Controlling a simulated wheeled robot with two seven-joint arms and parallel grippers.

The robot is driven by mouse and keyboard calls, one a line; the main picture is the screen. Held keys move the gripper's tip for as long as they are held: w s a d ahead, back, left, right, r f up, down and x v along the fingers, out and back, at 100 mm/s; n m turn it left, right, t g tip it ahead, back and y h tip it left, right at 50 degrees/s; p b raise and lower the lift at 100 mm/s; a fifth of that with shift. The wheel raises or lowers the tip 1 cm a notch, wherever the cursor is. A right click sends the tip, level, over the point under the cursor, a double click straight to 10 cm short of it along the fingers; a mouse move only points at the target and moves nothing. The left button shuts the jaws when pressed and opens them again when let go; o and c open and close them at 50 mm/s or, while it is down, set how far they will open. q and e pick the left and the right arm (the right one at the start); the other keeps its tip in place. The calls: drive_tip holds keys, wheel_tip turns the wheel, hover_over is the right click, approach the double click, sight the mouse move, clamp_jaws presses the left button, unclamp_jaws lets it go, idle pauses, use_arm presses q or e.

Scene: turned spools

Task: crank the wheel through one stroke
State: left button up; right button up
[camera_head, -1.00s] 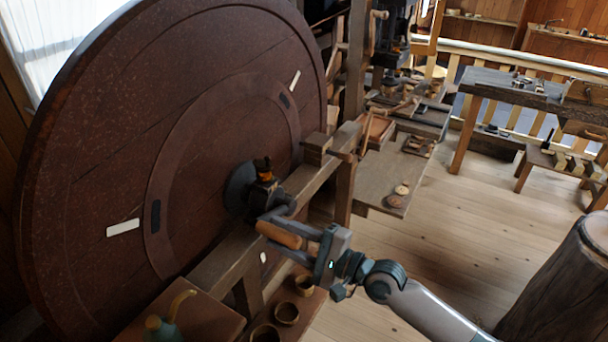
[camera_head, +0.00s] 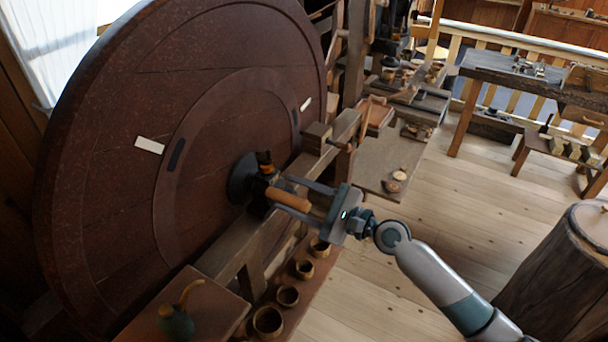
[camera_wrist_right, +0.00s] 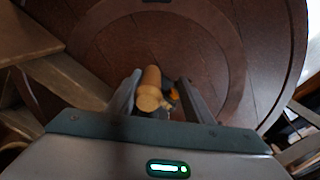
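The big dark red-brown wheel (camera_head: 110,190) stands upright at the left of the head view, with two white marks on its face. A dark crank at its hub carries a light wooden handle (camera_head: 289,199) that points out toward my right gripper. My right gripper (camera_head: 285,195) is open, with one finger on each side of the handle. In the right wrist view the handle (camera_wrist_right: 150,90) lies between the spread fingers, nearer the left finger, with a gap on the right. Whether the left finger touches it I cannot tell. My left gripper is not in view.
A wooden beam (camera_head: 235,250) runs in front of the wheel below the crank. Several small bowls (camera_head: 288,295) line a low shelf, and a green oil can (camera_head: 175,322) stands at the front left. A tree-stump block (camera_head: 560,265) is at the right. Open floor lies between.

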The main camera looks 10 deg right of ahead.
drive_tip(key=w+d+r+m, duration=0.1)
drive_tip(key=w, duration=0.1)
drive_tip(key=w+d+r+m, duration=0.1)
drive_tip(key=m, duration=0.1)
drive_tip(key=shift+w+d+m, duration=0.3)
drive_tip(key=shift+w+d, duration=0.05)
drive_tip(key=shift+s+a+f, duration=0.1)
drive_tip(key=shift+s+f, duration=0.05)
drive_tip(key=shift+f, duration=0.05)
drive_tip(key=shift+s, duration=0.2)
idle(0.4)
drive_tip(key=b+v, duration=0.1)
drive_tip(key=v, duration=1)
drive_tip(key=shift+w+r, duration=0.25)
drive_tip(key=shift+r, duration=0.05)
drive_tip(key=shift+f, duration=0.15)
idle(0.6)
